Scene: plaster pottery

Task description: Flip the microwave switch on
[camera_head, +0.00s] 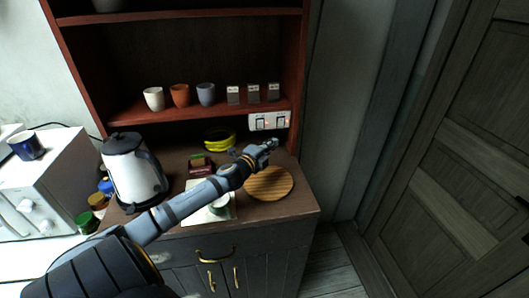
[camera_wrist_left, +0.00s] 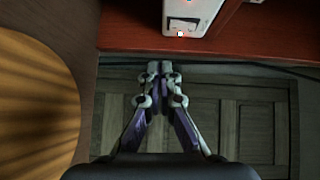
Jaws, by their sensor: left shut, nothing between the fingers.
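A white switch panel (camera_head: 270,121) with two switches is at the right end of the cabinet, just under the lower red-brown shelf. Part of it shows at the top of the left wrist view (camera_wrist_left: 186,20), with one rocker and a small lit red-orange spot. My left gripper (camera_head: 271,146) is shut and empty, a little below and in front of the panel. In the left wrist view its closed tips (camera_wrist_left: 160,67) point toward the panel with a gap between. A white boxy appliance with knobs, which may be the microwave (camera_head: 50,175), stands at far left. My right gripper is not in view.
A round wooden board (camera_head: 270,184) lies on the counter below my left gripper. A white kettle (camera_head: 134,172) stands at left, beside several small jars. Three cups (camera_head: 180,95) and three small boxes (camera_head: 253,93) stand on the shelf above.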

